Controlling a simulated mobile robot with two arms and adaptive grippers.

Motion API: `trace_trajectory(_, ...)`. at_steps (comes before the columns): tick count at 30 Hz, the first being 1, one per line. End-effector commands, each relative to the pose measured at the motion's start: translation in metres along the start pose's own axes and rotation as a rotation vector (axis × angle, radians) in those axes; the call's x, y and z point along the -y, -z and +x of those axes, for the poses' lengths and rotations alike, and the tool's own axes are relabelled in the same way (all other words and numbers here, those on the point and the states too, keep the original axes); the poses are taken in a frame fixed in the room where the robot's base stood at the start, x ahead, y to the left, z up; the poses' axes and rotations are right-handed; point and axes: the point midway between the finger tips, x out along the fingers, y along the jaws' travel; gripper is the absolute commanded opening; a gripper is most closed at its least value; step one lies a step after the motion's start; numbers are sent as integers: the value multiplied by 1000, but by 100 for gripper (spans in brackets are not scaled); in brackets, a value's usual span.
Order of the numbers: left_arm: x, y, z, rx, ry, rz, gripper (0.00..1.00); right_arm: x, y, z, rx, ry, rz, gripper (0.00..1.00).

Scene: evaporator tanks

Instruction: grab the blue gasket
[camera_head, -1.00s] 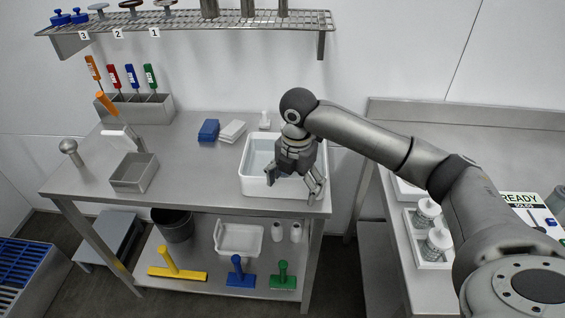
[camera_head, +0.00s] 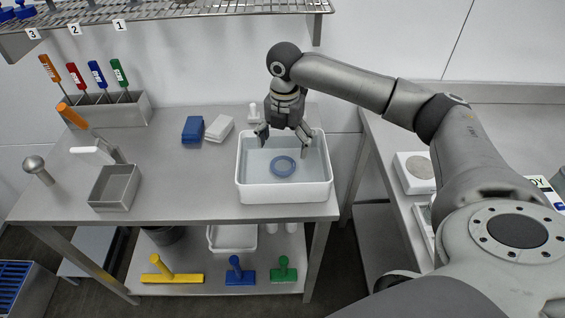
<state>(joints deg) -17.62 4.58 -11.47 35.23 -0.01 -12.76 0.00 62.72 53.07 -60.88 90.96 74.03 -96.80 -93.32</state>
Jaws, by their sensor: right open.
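The blue gasket (camera_head: 283,166) is a small ring lying in the white basin (camera_head: 285,194) on the steel table. The basin seems to hold water or have a bluish-grey floor; I cannot tell which. My right gripper (camera_head: 284,143) is open and empty, over the back part of the basin. Its fingers point down and are spread apart, and the gasket shows just in front of them. I cannot tell how high the fingertips are above the gasket. My left gripper is not in view.
A blue sponge or block (camera_head: 193,129) and a white one (camera_head: 219,128) lie left of the basin. A small steel box (camera_head: 115,188) stands at the left. A rack of coloured-handled tools (camera_head: 108,110) is behind it. The table (camera_head: 180,185) between is clear.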

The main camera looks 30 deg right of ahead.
Motion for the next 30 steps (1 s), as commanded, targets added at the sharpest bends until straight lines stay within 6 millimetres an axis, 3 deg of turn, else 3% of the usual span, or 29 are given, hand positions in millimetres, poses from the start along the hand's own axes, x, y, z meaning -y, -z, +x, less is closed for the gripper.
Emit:
trace_trajectory(2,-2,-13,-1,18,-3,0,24,0,0,6,0,0,0,89)
trace_trajectory(5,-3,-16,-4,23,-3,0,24,0,0,13,-1,0,0,89)
trace_trajectory(15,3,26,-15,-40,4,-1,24,1,1,57,0,0,-1,89)
trace_trajectory(30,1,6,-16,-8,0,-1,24,1,1,60,0,-1,-1,89)
